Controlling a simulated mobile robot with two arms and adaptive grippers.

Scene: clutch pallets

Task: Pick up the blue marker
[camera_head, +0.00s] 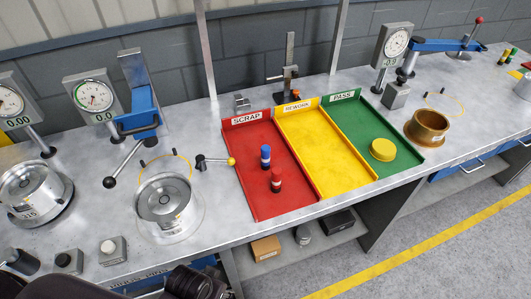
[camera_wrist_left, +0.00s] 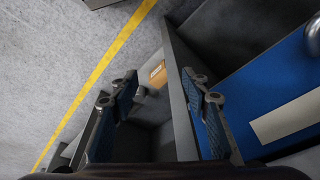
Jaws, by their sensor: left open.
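The blue marker (camera_head: 265,157) stands upright in the red SCRAP section (camera_head: 250,140) of the sorting tray. A red marker (camera_head: 276,180) stands just in front of it, slightly to the right. My left gripper (camera_wrist_left: 165,95) is open in the left wrist view, with nothing between its fingers. It faces down towards the floor and the bench's lower parts, away from the markers. A dark part of my left arm shows at the bottom edge of the head view. My right gripper is not in view.
The yellow REWORK section (camera_head: 318,150) is empty. The green PASS section (camera_head: 350,115) holds a yellow round piece (camera_head: 383,150). A metal fixture (camera_head: 165,205) with a ball-ended lever stands left of the tray, and a brass ring (camera_head: 428,126) to the right. A box (camera_head: 266,248) sits below.

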